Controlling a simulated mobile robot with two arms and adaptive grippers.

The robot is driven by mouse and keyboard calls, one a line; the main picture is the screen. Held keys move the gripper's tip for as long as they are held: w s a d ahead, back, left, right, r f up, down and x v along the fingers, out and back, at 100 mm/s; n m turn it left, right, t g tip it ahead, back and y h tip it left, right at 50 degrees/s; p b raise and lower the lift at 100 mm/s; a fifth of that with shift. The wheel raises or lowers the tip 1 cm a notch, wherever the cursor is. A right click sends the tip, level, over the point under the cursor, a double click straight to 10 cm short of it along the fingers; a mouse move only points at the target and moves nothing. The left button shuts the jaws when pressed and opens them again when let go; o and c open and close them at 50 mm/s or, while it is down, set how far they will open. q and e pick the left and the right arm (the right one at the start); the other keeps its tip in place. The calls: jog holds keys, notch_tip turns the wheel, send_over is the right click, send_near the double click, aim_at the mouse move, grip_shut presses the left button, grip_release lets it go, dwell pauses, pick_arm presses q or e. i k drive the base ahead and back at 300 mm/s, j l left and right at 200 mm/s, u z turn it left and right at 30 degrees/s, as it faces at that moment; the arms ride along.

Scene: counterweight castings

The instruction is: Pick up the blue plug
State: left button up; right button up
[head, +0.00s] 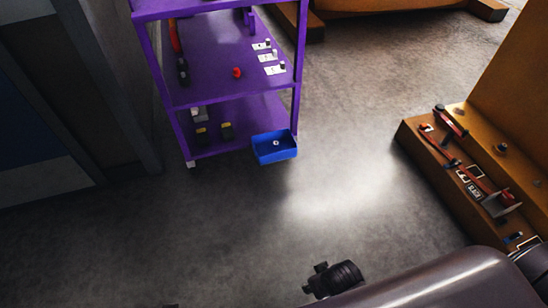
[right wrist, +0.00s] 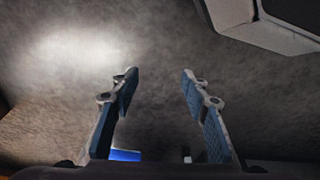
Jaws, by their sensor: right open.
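I cannot make out a blue plug for certain. A tiny bluish piece (head: 515,237) lies on the orange ledge at the right of the head view, too small to identify. In the right wrist view, a bright blue patch (right wrist: 125,155) shows low between the fingers; I cannot tell what it belongs to. My right gripper (right wrist: 159,75) is open with nothing between its fingertips, and bare grey floor lies behind them. My left gripper is not seen in either view.
A purple shelf rack (head: 220,103) stands at the upper left with small parts on it. A blue bin (head: 275,158) sits at its lower front corner. The orange casting's ledge (head: 412,140) holds red straps and several small parts. The floor between is clear.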

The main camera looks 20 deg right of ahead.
aim_at(502, 147)
jog(key=z, duration=2.2)
